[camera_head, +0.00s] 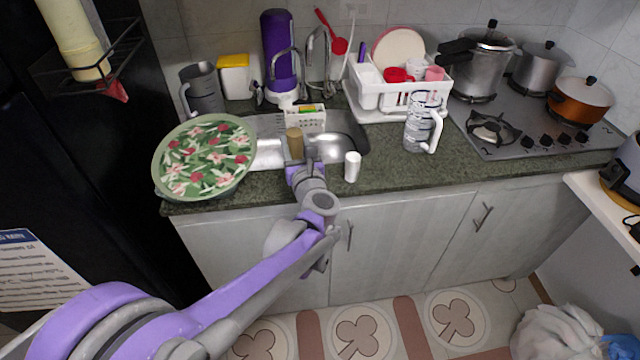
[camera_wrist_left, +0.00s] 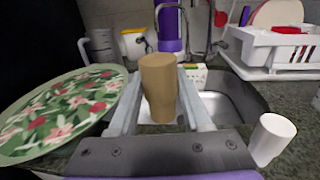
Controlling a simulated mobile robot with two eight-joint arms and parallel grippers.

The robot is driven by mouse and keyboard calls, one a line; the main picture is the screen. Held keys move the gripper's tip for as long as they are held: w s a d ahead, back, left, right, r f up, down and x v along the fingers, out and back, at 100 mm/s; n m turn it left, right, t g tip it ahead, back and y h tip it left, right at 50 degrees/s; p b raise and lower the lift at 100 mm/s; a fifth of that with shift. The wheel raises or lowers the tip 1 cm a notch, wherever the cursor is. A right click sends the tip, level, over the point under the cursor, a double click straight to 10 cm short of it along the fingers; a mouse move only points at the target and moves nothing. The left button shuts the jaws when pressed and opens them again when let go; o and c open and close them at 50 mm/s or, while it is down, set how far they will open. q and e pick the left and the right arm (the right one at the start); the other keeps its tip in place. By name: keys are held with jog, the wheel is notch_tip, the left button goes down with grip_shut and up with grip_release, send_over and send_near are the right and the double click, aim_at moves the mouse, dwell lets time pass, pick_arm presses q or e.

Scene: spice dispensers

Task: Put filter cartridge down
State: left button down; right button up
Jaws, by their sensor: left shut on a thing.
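My left gripper (camera_head: 303,165) is over the front edge of the sink and is shut on a brown cylinder (camera_head: 295,143), which I take to be the filter cartridge. In the left wrist view the cylinder (camera_wrist_left: 159,87) stands upright between the two grey fingers of the left gripper (camera_wrist_left: 158,105). Whether its base touches anything is hidden. A white cylinder (camera_head: 352,167) stands on the counter to the right of the gripper; it also shows in the left wrist view (camera_wrist_left: 271,138). My right gripper is not in view.
A floral tray (camera_head: 207,158) lies on the counter (camera_head: 390,167) left of the sink (camera_head: 343,146). A white dish rack (camera_head: 402,92) and purple dispenser (camera_head: 278,55) are behind. Bare counter shows between the white cylinder and pitcher.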

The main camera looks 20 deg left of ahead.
pick_arm(q)
jog(key=shift+s+a+r+y, duration=0.2)
jog(key=shift+a+r+y, duration=0.1)
jog(key=shift+a+r, duration=0.15)
jog(key=shift+a+f, duration=0.2)
jog(key=shift+f, duration=0.1)
notch_tip(320, 180, down, 9)
jog(key=shift+b, duration=0.9)
jog(key=shift+f, duration=0.1)
jog(key=shift+c, duration=1.8)
grip_release()
